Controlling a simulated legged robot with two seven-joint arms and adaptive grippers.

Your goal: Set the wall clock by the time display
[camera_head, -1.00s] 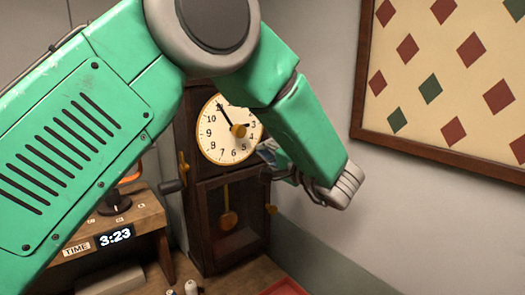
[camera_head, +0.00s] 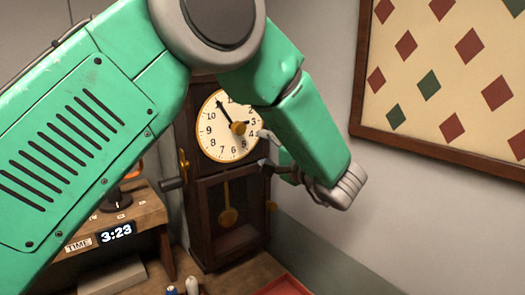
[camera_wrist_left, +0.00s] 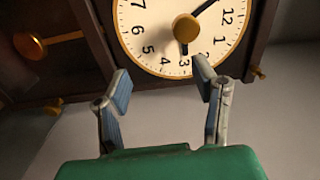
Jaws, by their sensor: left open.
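The wall clock (camera_head: 207,140) is a dark wooden case with a cream dial (camera_head: 226,149) and a brass centre knob (camera_head: 238,128). Its long hand points near 11 and its short hand near 3. The time display (camera_head: 116,234) reads 3:23, on a wooden shelf left of the clock. My left gripper (camera_head: 266,149) is open and empty beside the dial's right edge. In the left wrist view, the open left gripper (camera_wrist_left: 163,83) has its fingers spread below the dial (camera_wrist_left: 150,47), apart from the knob (camera_wrist_left: 185,29). My right gripper is not in view.
A brass pendulum (camera_head: 228,215) hangs in the lower case, with a brass key-like piece (camera_head: 183,164) at its left side. A framed diamond-pattern board (camera_head: 440,90) hangs on the right wall. Small bottles (camera_head: 191,286) and a red tray (camera_head: 285,288) stand below.

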